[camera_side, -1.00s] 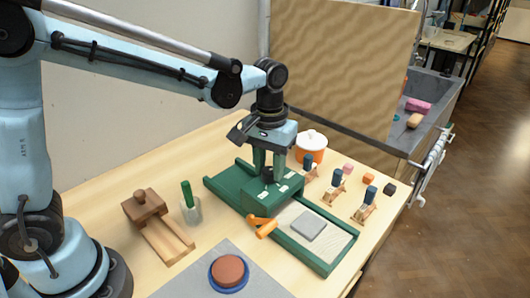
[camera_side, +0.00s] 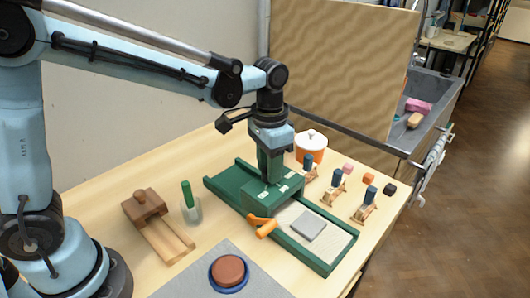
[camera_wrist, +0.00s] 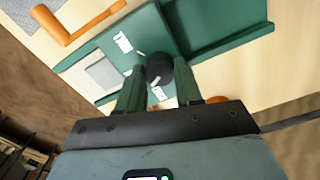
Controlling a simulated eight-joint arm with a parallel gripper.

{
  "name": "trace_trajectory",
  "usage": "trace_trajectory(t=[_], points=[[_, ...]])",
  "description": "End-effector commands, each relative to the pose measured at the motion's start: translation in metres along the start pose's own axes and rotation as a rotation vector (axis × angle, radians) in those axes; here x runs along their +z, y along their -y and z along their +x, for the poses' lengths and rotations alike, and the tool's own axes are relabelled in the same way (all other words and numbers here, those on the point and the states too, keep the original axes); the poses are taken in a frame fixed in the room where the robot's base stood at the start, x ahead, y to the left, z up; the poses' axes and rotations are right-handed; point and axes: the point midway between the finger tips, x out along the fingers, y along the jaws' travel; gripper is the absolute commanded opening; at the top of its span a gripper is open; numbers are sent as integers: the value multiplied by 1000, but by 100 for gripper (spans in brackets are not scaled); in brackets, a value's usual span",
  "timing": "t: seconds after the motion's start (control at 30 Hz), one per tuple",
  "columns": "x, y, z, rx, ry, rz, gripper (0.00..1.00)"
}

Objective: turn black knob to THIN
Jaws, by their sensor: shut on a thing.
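The black knob (camera_wrist: 159,68) sits on top of the green housing (camera_wrist: 150,28) of a slab-roller-like bench device. My gripper (camera_wrist: 158,74) is shut on the knob, one green finger on each side of it. In the side view my gripper (camera_side: 269,180) points straight down onto the housing (camera_side: 258,196), and its fingers hide the knob. White labels (camera_wrist: 122,42) lie around the knob; their lettering is too small to read. A pale mark shows at the knob's lower edge in the wrist view.
An orange crank (camera_side: 264,227) juts from the housing's front. A grey slab (camera_side: 309,226) lies on the device's bed.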

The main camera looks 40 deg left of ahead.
Motion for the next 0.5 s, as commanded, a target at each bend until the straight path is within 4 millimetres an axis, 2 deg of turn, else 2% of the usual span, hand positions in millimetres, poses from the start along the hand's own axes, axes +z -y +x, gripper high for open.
trace_trajectory(t=[0.5], points=[[0, 0, 0, 1, 1, 490, 4]])
